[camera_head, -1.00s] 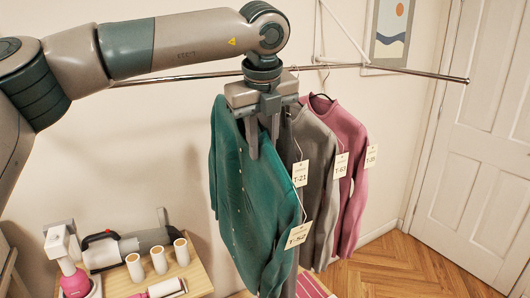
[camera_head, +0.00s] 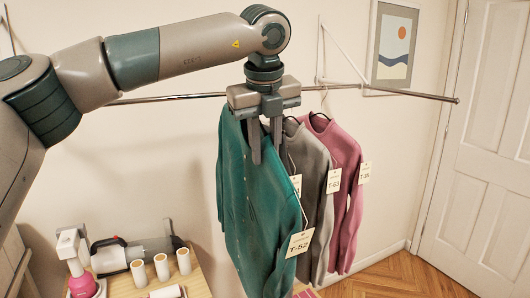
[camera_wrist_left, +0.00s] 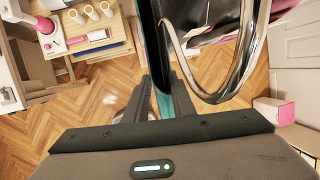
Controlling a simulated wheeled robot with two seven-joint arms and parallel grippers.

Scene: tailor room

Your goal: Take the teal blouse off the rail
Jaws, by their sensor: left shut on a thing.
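The teal blouse (camera_head: 250,205) hangs upright at the left of the row of clothes, with a paper tag (camera_head: 299,243) reading T-52. My left gripper (camera_head: 266,145) points down at its collar, with both fingers shut on it. In the left wrist view a strip of teal (camera_wrist_left: 164,104) shows between the fingers. A curved shiny metal piece (camera_wrist_left: 222,93) passes close beside them. The rail (camera_head: 390,91) runs behind the gripper, which hides the top of the blouse's hanger, so I cannot tell whether its hook touches the rail. My right gripper is not in view.
A grey garment (camera_head: 318,165) and a pink one (camera_head: 345,150) hang close to the right of the blouse. A wooden shelf (camera_head: 205,284) with white rolls and a lint tool stands at lower left. A framed picture (camera_head: 396,45) and a door (camera_head: 490,150) are at right.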

